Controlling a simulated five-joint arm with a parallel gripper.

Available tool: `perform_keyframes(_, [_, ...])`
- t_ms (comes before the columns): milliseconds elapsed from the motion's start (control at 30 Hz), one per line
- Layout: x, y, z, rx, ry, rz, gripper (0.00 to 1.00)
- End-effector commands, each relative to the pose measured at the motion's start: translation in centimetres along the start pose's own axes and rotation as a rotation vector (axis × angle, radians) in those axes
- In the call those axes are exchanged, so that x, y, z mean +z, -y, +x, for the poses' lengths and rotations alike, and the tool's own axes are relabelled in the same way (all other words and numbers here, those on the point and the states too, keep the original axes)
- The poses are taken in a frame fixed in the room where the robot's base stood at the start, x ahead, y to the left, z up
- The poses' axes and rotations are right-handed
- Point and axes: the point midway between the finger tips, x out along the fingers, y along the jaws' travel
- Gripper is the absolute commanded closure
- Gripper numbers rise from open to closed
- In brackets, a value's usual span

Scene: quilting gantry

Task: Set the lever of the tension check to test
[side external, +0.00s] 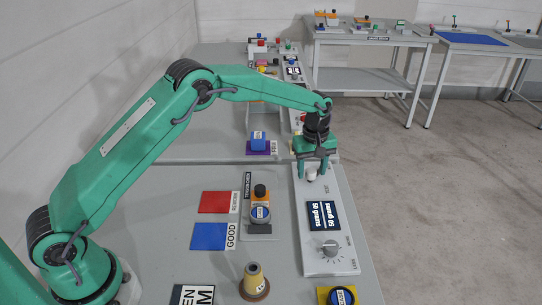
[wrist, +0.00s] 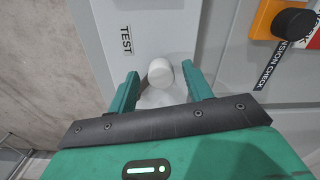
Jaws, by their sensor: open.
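The tension check is a long pale panel (side external: 318,270) at the right edge of the near table. A short white round-topped lever (wrist: 160,72) stands on it, and its top also shows in the side view (side external: 311,175). A TEST label (wrist: 126,40) lies to the upper left of the lever in the wrist view. My gripper (side external: 311,171) points down over the far part of the panel. Its jaws are open, one on each side of the lever in the wrist view (wrist: 159,75). Contact with the lever cannot be made out. The lever's base is partly hidden.
A dark display (side external: 324,215) reading 50 grams and a grey dial (side external: 330,248) are on the panel. An orange block with a black knob (side external: 260,191), red (side external: 214,202) and blue (side external: 209,236) mats and a tan cone (side external: 254,280) lie left. Floor is right.

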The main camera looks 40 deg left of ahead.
Motion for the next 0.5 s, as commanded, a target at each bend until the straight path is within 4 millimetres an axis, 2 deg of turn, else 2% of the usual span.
perform_keyframes(267, [0.0,0.0,-1.3,0.001,-0.001,0.000,0.50])
perform_keyframes(500, [0.0,-0.1,-4.2,0.003,-0.001,0.000,0.50])
